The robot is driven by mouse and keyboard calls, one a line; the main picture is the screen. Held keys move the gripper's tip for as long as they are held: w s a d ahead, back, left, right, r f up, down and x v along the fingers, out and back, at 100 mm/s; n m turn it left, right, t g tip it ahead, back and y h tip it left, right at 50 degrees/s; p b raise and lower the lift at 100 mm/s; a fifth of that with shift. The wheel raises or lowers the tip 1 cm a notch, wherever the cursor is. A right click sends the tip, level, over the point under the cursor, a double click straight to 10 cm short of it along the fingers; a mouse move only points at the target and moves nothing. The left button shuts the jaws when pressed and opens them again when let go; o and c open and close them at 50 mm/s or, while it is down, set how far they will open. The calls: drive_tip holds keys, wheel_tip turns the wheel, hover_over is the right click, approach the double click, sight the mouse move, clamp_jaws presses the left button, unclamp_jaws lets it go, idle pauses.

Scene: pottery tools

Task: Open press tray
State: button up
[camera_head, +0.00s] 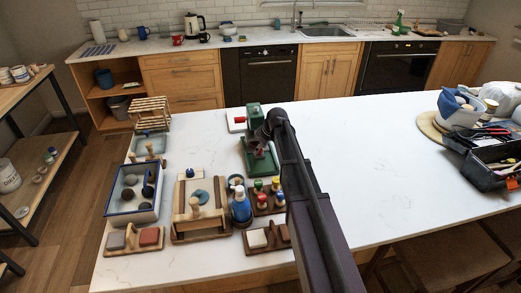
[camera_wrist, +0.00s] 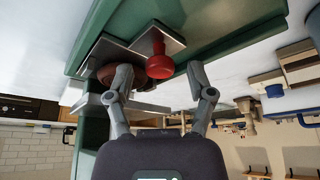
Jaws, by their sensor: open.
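The green press (camera_head: 262,158) stands on the white table, and its green body (camera_wrist: 215,30) fills the top of the wrist view. Its pale press tray (camera_head: 235,126) sticks out to the left in the head view and bears a red knob (camera_head: 240,119). In the wrist view the metal tray (camera_wrist: 130,44) shows with the round red knob (camera_wrist: 160,66). My gripper (camera_wrist: 160,82) is open. Its two fingers stand on either side of the knob, with a gap on both sides. My arm hides part of the press in the head view.
Left of the press are a wooden frame tool (camera_head: 200,210), a blue-rimmed tray (camera_head: 133,190), a blue bottle (camera_head: 241,206) and a wooden rack (camera_head: 150,112). A black toolbox (camera_head: 490,165) stands at the far right. The table between press and toolbox is clear.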

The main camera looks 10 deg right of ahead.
clamp_jaws()
drive_tip(key=s, duration=1)
drive_tip(key=shift+s, duration=0.4)
unclamp_jaws()
drive_tip(key=shift+w, duration=0.1)
